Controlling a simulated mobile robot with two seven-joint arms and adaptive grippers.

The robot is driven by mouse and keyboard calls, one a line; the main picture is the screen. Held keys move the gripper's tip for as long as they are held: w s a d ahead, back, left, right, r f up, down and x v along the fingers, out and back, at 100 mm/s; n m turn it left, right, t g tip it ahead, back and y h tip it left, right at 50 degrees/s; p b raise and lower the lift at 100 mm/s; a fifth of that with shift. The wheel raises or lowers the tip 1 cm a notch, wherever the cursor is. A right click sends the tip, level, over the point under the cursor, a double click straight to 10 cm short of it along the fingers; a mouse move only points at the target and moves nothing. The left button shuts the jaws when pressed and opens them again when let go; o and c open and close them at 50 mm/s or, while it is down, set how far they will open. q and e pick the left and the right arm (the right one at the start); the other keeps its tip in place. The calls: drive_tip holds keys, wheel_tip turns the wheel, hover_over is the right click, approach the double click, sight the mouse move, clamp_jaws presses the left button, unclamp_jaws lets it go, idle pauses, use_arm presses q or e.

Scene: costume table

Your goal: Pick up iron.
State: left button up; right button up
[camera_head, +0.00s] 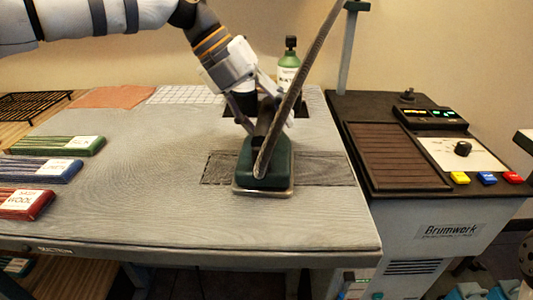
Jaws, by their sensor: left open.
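The iron (265,165) is dark green with a pale metal soleplate edge. It rests on a dark rectangular patch (325,168) on the grey-topped table (150,210), near its right side. My left gripper (265,125) reaches down from above with its fingers apart, one to each side of the iron's dark handle. I cannot tell whether the fingers touch the handle. A long grey cord or hose (320,45) passes in front of the gripper and iron and hides part of both. My right gripper is not in view.
Green (60,145), blue (40,169) and red (22,202) labelled bundles lie at the left. A machine marked Brumwork (445,232) stands right of the table. The table's middle is clear.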

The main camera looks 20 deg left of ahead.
use_arm(q)
clamp_jaws()
drive_tip(key=shift+w, duration=0.1)
